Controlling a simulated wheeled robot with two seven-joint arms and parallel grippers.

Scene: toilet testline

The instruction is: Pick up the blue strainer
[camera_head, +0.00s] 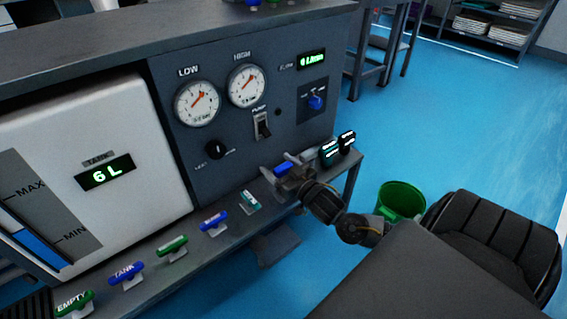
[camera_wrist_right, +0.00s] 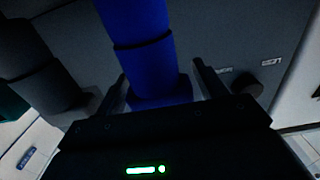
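The blue strainer (camera_head: 282,168) is a blue cylinder near the right end of the test bench's front ledge. In the right wrist view the blue strainer (camera_wrist_right: 143,50) is large and runs down between my fingers. My right gripper (camera_head: 285,172) is at the strainer. In the right wrist view its fingers (camera_wrist_right: 160,72) stand apart, one on each side of the strainer, with a narrow gap visible on the right. Contact is too dark to tell. My left gripper is not in view.
Blue and green labelled valve handles (camera_head: 213,220) line the ledge. The gauge panel (camera_head: 215,130) rises behind.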

